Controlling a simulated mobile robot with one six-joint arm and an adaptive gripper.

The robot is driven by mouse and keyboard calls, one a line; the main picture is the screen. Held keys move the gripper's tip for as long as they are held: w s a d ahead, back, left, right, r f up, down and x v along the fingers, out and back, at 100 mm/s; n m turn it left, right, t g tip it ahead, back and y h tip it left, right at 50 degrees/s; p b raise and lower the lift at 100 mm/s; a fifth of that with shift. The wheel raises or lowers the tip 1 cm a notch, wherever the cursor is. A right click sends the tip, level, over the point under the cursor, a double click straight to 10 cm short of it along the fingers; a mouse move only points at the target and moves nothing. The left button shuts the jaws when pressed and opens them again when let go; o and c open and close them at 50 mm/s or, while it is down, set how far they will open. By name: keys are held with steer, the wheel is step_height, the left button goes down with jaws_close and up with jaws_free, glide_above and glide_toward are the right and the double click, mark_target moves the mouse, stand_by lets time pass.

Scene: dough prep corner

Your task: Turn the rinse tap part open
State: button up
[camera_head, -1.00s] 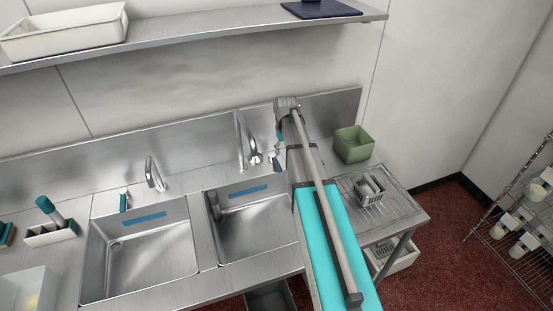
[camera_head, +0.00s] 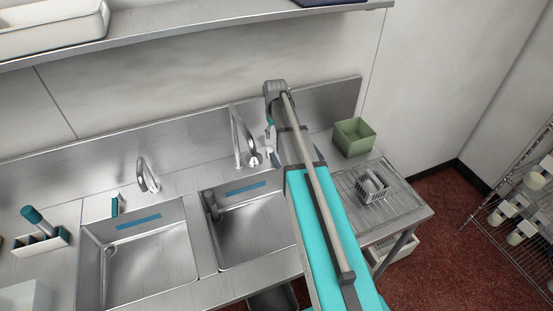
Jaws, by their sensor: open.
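A tall chrome tap (camera_head: 237,138) with a hanging spout end stands behind the right sink basin. A shorter chrome tap (camera_head: 147,175) stands behind the left basin, with a small teal lever (camera_head: 115,205) to its left. My arm reaches over the right basin towards the back wall. My gripper (camera_head: 274,158) is mostly hidden behind my arm, just right of the tall tap's spout end. Its jaws are open. I cannot tell whether it touches the tap, and no lever of the tall tap is clearly visible.
The left basin (camera_head: 108,270) and right basin (camera_head: 243,258) look empty. A green bin (camera_head: 352,137) and a grey rack (camera_head: 372,187) stand right of my arm. A caddy (camera_head: 40,242) with a teal-topped bottle is at the left. A steel shelf (camera_head: 200,27) runs above.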

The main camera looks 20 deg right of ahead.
mark_target(276, 160)
steer(key=shift+f, duration=0.15)
step_height(276, 160, down, 14)
steer(key=b, duration=1.3)
steer(key=shift+r+b, duration=0.25)
steer(key=shift+b, duration=0.15)
jaws_close()
stand_by(0.3)
